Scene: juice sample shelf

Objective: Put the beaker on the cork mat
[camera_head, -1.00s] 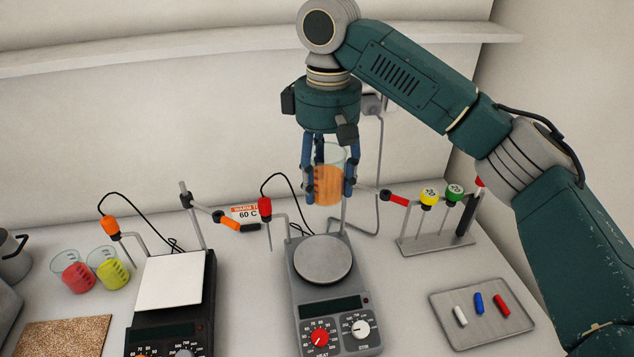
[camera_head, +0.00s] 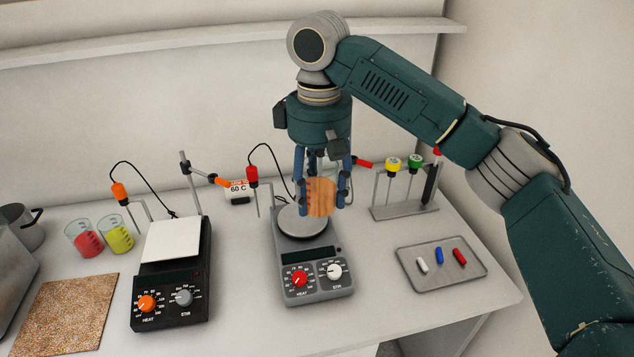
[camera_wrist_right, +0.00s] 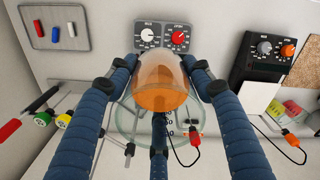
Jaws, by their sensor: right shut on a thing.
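My right gripper (camera_head: 323,195) is shut on a beaker of orange liquid (camera_head: 321,198). The cork mat (camera_head: 68,312) lies bare on the bench at the front left. My left gripper is in neither view.
A black hotplate (camera_head: 172,280) with a white square top stands between the grey hotplate and the mat. Beakers of red (camera_head: 88,241) and yellow-green liquid (camera_head: 120,237) stand behind the mat. A probe rack (camera_head: 405,211) and a tray of capsules (camera_head: 440,283) are at the right.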

